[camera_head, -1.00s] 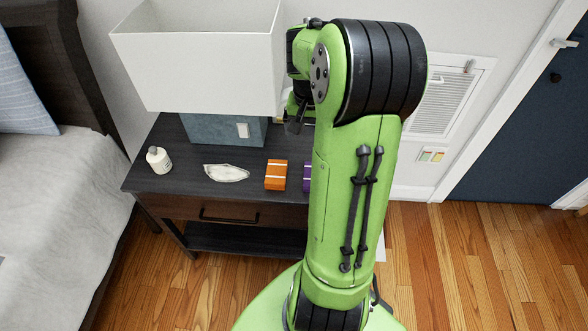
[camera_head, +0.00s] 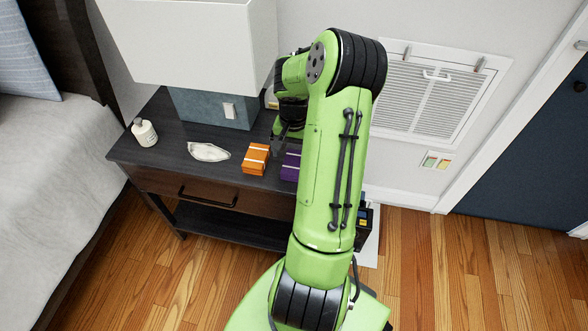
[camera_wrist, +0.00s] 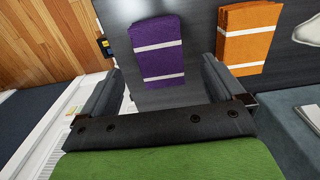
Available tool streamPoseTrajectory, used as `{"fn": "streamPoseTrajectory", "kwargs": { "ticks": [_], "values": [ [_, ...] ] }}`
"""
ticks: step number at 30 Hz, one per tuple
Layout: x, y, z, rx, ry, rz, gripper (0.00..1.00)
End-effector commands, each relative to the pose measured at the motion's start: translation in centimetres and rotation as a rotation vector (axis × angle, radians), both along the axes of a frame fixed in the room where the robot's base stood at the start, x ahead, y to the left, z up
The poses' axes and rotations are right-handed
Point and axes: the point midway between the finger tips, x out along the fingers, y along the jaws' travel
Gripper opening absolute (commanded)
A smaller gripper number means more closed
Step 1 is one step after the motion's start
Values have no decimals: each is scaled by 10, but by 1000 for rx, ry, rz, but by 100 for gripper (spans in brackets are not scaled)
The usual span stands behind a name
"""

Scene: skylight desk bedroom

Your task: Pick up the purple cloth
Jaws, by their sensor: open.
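The purple cloth (camera_wrist: 157,52) is a folded bundle with two white bands, lying on the dark nightstand. In the wrist view it is at the upper middle, ahead of and between the fingers of my gripper (camera_wrist: 165,85). My gripper is open and empty, and I cannot tell its height above the cloth. In the head view the cloth (camera_head: 290,167) shows only in part, since my arm hides its right side. There my gripper (camera_head: 283,140) is just behind the cloth, partly hidden by my arm.
An orange folded cloth (camera_head: 255,158) lies close to the left of the purple one. The wall with a vent (camera_head: 420,105) is behind.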

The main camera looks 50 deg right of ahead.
Motion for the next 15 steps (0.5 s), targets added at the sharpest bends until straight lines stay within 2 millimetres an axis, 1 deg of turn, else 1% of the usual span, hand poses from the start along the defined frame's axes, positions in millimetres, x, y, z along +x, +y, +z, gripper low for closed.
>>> {"fn": "streamPoseTrajectory", "kwargs": {
  "ticks": [5,10,12,15],
  "values": [
    [0,-1,-20,2,0,0,96],
    [0,-3,-53,3,1,1,96],
    [0,-3,-58,1,0,1,96],
    [1,-3,-56,-2,0,1,96]
  ]
}}
